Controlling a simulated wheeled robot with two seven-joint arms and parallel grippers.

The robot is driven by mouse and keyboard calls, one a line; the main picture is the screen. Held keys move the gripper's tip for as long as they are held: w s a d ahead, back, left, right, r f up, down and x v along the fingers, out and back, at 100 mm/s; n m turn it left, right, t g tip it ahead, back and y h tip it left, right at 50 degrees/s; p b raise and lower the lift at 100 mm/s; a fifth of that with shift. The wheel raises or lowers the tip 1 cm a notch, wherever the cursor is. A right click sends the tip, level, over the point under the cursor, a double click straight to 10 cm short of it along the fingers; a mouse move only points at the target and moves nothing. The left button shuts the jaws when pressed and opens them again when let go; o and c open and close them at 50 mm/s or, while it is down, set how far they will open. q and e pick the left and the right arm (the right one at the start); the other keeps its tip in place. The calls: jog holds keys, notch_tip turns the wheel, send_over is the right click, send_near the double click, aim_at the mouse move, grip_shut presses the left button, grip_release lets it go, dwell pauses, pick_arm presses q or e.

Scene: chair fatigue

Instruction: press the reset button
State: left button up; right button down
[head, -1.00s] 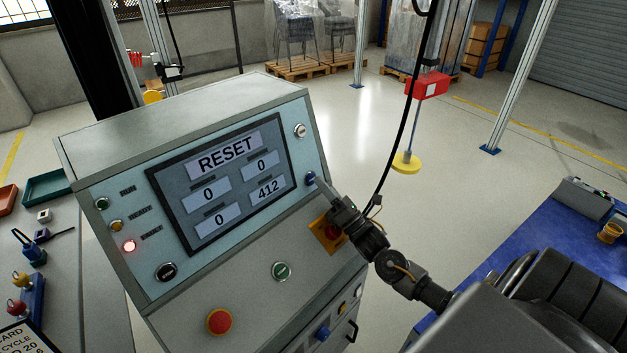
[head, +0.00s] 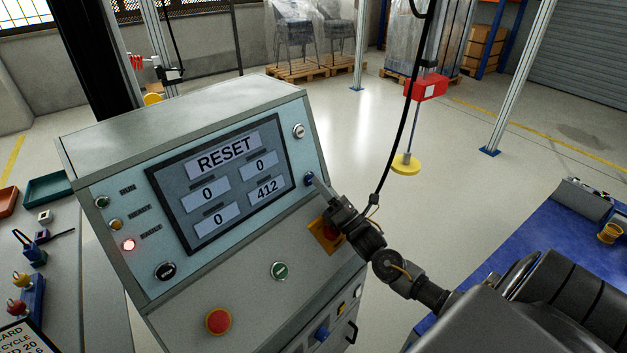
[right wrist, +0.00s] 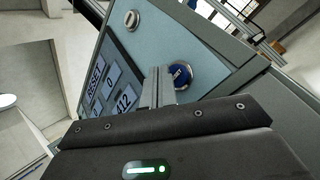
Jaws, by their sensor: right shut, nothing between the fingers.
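A blue button (head: 309,180) sits on the sloped panel of the grey control console (head: 180,120), right of the screen. It also shows in the right wrist view as a blue button in a silver ring (right wrist: 180,75). My left gripper is not in view.
A key switch (head: 299,131) is above the blue button. A black cable (head: 400,115) hangs behind my right wrist. A blue-topped bench (head: 535,245) stands at right.

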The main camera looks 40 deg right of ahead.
jog(key=shift+w+a+f, duration=0.15)
jog(key=shift+w+f, duration=0.4)
jog(key=shift+w, duration=0.1)
jog(key=shift+s, duration=0.15)
jog(key=shift+s+d+r+p, duration=0.25)
jog(key=shift+s+d+p, duration=0.25)
jog(key=shift+s, duration=0.1)
jog(key=shift+s+r, duration=0.2)
jog(key=shift+s, duration=0.2)
jog(key=shift+w, duration=0.1)
